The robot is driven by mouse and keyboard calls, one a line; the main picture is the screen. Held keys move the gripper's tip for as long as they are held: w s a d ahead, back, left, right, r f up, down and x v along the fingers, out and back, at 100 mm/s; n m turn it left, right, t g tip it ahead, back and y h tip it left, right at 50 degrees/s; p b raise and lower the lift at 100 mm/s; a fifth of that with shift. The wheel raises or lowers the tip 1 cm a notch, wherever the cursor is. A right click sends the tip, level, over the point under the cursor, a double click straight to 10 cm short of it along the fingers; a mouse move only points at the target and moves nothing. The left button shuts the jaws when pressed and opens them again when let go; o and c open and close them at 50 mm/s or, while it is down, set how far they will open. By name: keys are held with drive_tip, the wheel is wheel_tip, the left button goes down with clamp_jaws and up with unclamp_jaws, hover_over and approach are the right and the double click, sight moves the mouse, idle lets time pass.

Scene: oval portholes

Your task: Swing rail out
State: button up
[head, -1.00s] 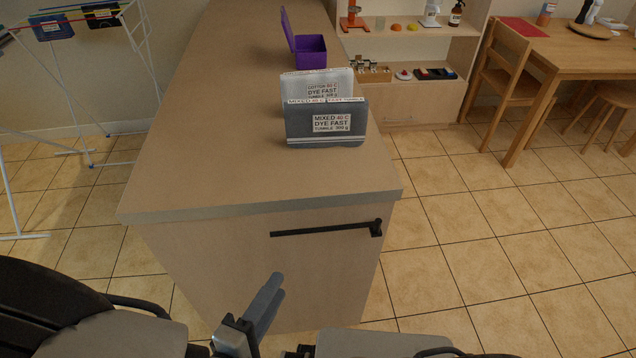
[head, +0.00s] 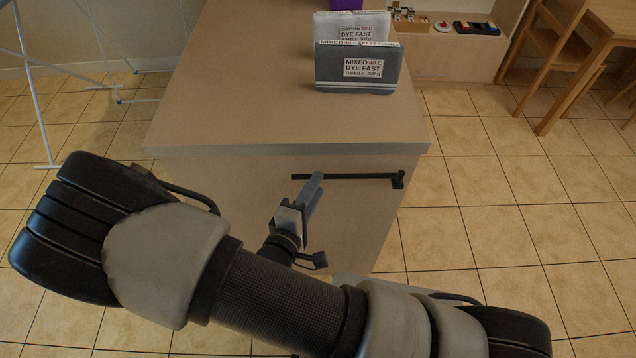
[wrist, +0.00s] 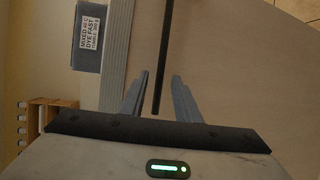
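The rail (head: 350,177) is a thin black bar lying along the front face of the counter, just under its top edge. A dark hinge block (head: 398,180) holds its right end. My gripper (head: 314,182) is at the rail's free left end in the head view. In the wrist view my gripper (wrist: 155,88) is open, with one finger on each side of the rail (wrist: 162,70).
On the counter (head: 230,110) stand a grey folded cloth packet (head: 357,70) and a white one (head: 350,27) behind it, both labelled. A white drying rack (head: 35,90) stands at the left. A wooden table and chair (head: 560,45) are at the right. Tiled floor is clear right of the counter.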

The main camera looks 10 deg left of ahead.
drive_tip(key=shift+x, duration=1.15)
clamp_jaws()
